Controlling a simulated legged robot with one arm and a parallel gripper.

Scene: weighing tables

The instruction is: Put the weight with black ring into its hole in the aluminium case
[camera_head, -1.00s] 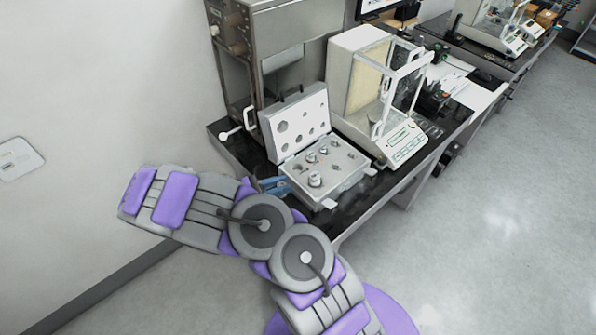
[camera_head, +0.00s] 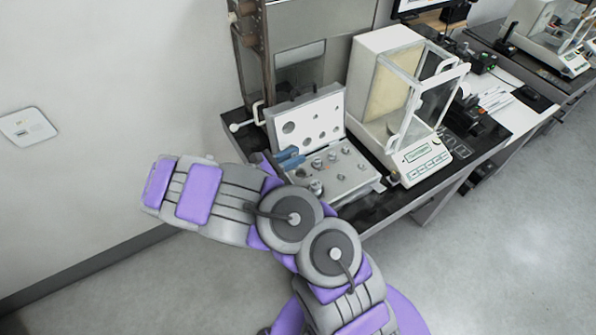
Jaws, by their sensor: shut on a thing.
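The aluminium case (camera_head: 347,187) lies open on the black table, its lid (camera_head: 305,118) raised at the back. Several silver weights stand in its holes, among them a larger one (camera_head: 316,187) at the front left. I cannot make out a black ring on any of them. My gripper (camera_head: 290,158), with blue fingers, is over the left part of the case, near the foot of the lid. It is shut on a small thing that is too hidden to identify. My own arm covers the case's front left corner.
A glass-sided balance (camera_head: 425,160) stands close to the right of the case. A metal cabinet (camera_head: 310,40) rises behind the lid. The black table top (camera_head: 385,205) has a narrow free strip in front of the case. Papers (camera_head: 492,100) and small instruments lie farther right.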

